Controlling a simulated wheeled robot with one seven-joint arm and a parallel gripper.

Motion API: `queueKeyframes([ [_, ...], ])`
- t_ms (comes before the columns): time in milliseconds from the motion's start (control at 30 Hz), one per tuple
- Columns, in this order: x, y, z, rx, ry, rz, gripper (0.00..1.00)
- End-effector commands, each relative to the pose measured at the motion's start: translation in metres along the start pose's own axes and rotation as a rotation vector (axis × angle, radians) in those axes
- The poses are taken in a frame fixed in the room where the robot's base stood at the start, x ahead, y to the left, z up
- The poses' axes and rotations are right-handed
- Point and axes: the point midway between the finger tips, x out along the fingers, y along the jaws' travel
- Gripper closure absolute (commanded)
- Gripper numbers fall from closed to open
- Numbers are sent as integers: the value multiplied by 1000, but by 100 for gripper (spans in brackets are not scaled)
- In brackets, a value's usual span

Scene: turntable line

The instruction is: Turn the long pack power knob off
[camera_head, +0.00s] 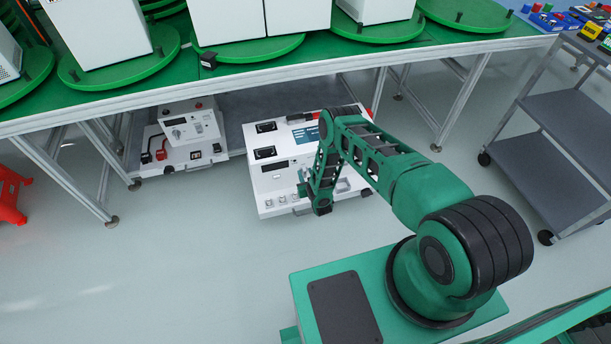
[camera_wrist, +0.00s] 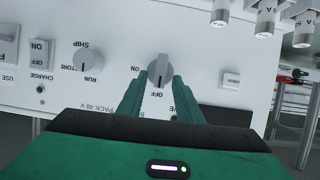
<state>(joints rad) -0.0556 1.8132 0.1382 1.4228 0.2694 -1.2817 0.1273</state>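A long white pack unit (camera_head: 262,182) sits under the green-topped bench in the head view, with my arm across its front. In the wrist view, its panel (camera_wrist: 115,75) is upside down and carries a grey power knob (camera_wrist: 159,68). The knob's grip bar runs roughly up and down in the picture. ON is printed left of it and OFF below it. My gripper (camera_wrist: 165,76) is open, with its fingertips at the knob's lower edge and the OFF label showing between the fingers. I cannot tell whether they touch the knob. In the head view my arm hides the knob.
Another grey knob (camera_wrist: 88,60) marked RUN and SHIP is to the left, beside an ON/OFF switch (camera_wrist: 40,50). A small switch (camera_wrist: 231,79) is to the right; cylindrical connectors (camera_wrist: 268,18) are above. A smaller white unit (camera_head: 188,128) stands left of the pack. A grey cart (camera_head: 560,115) stands right.

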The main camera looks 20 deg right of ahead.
Motion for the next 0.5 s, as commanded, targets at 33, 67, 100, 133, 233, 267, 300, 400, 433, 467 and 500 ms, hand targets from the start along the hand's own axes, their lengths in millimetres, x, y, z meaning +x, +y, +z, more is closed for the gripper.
queueKeyframes([
  [33, 0, 0, 0, 0, 1, 0, 68],
  [67, 0, 0, 0, 0, 1, 0, 68],
  [100, 0, 0, 0, 0, 1, 0, 68],
  [133, 0, 0, -1, 1, 1, 0, 68],
  [233, -4, 0, 0, 1, 1, 0, 68],
  [267, -7, 0, 0, 1, 0, 0, 68],
  [300, -11, 0, 0, 2, 0, 0, 68],
  [400, -26, 0, 0, 2, -3, 0, 68],
  [433, -32, 0, 0, 1, -2, 0, 68],
  [467, -38, 1, 1, 1, -4, 1, 68],
  [500, -46, 0, 1, 2, -3, 1, 68],
])
